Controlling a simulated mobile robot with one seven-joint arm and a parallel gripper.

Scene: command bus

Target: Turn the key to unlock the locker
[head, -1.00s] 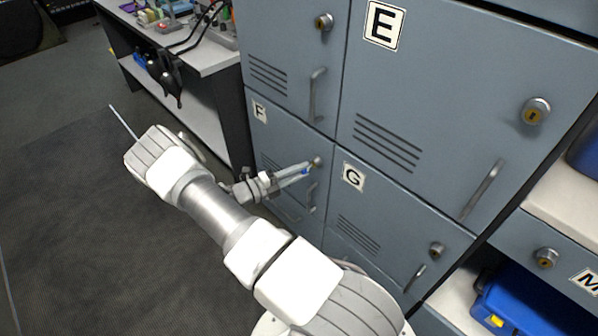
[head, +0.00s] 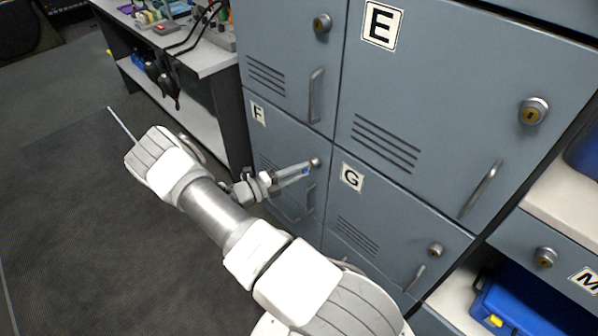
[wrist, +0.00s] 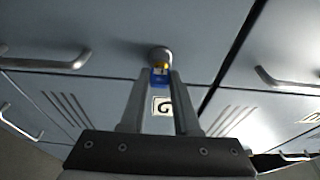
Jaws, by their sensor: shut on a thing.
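My gripper (head: 305,170) is at the lock (head: 315,162) in the upper right of the locker door marked F (head: 278,150). In the wrist view, my gripper (wrist: 159,80) is shut on a key with a blue head (wrist: 158,77). The key's gold part (wrist: 160,69) reaches up to the round lock (wrist: 160,55) and appears to be in it. How far the key is turned cannot be told. Door F looks closed, flush with its neighbours. Its handle (head: 311,200) is just below my gripper, partly behind it.
Door G (head: 385,215) is to the right, with its own lock (head: 435,250) and handle. Door E (head: 450,90) is above it. A workbench (head: 205,55) with tools stands at the left. A blue case (head: 520,310) sits on a shelf at lower right. The floor at left is open.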

